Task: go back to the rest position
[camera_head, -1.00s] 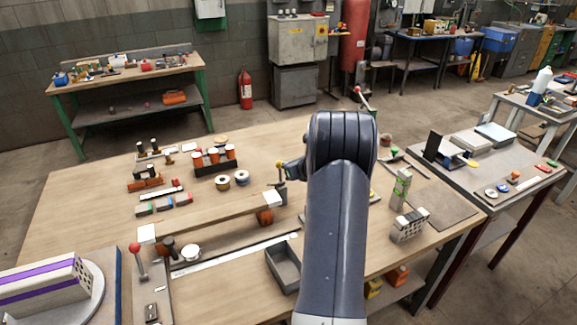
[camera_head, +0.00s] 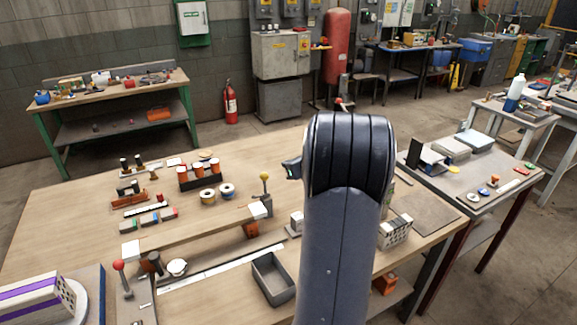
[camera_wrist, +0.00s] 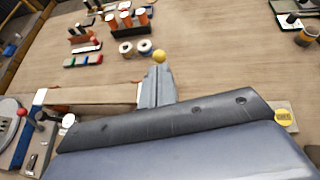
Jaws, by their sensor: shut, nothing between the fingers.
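My gripper (camera_wrist: 158,72) shows in the wrist view as two grey fingers lying close together, shut and empty. It points over the wooden workbench (camera_wrist: 215,60). A lever with a yellow knob (camera_wrist: 160,56) shows just beyond the fingertips; I cannot tell the gap between them. In the head view my dark arm stands in front of the bench and hides most of the gripper. The yellow-knobbed lever (camera_head: 264,177) stands there to the left of the arm. A perforated hollow brick (camera_head: 395,232) sits on the bench right of the arm.
A grey open tray (camera_head: 273,280) lies left of my arm. A red-knobbed lever (camera_head: 119,266) and a purple-striped perforated block (camera_head: 35,298) are at the lower left. Spools (camera_head: 208,196) and an orange-topped rack (camera_head: 198,175) stand further back. The bench's back middle is clear.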

